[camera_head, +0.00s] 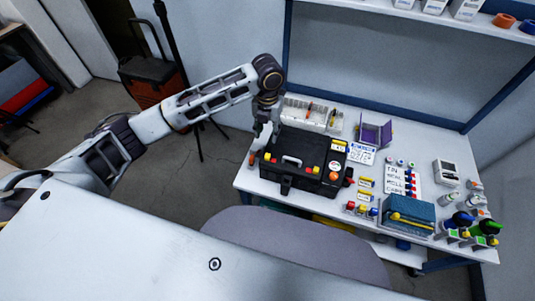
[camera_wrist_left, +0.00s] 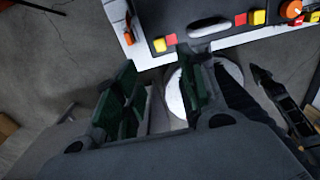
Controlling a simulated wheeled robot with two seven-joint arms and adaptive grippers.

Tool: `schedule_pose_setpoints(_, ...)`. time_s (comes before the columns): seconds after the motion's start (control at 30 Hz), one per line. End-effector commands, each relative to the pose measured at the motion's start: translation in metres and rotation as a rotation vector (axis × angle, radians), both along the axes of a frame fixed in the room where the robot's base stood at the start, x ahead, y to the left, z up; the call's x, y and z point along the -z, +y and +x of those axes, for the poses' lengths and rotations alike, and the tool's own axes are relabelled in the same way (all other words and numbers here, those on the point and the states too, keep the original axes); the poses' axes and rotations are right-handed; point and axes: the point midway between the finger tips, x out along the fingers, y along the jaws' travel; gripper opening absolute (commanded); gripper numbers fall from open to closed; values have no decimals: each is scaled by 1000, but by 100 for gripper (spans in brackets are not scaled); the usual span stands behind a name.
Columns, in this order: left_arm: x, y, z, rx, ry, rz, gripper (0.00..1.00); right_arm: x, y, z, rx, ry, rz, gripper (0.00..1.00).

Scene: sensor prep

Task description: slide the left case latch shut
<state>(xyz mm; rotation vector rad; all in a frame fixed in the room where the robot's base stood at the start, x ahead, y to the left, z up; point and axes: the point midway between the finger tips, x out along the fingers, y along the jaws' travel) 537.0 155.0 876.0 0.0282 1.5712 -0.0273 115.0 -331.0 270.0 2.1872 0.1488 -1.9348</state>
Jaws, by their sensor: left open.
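The black case (camera_head: 296,176) stands shut on the white table, its handle on the near side. The left case latch (camera_head: 270,159) shows as a yellow and a red piece near the case's left end; it also shows in the left wrist view (camera_wrist_left: 165,42). My left gripper (camera_head: 262,142) is at the case's left end, close to the latch. In the left wrist view its green-padded fingers (camera_wrist_left: 157,60) are apart with nothing between them, and their tips point at the latch. I cannot tell whether a tip touches it. My right gripper is not in view.
A clear rack (camera_head: 312,114) stands behind the case and a purple box (camera_head: 375,132) at the back. A blue box (camera_head: 409,214), small bottles and paper cards fill the table's right side. A grey chair back (camera_head: 290,240) stands in front of the table.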

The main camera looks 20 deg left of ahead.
Motion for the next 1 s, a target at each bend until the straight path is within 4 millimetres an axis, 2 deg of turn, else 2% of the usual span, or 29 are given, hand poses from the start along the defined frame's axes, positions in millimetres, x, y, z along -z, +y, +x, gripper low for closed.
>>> schedule_pose_setpoints(0.17, 5, 0, 0, -1, 1, -1, 41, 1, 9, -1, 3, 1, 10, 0)
schedule_pose_setpoints(0.37, 20, 0, 0, -2, 1, -1, 41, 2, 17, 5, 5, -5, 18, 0)
schedule_pose_setpoints(0.8, 77, 0, -1, -2, 2, 0, 41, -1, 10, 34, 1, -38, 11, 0)
schedule_pose_setpoints(1.0, 103, 0, -1, -2, 2, 0, 41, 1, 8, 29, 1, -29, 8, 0)
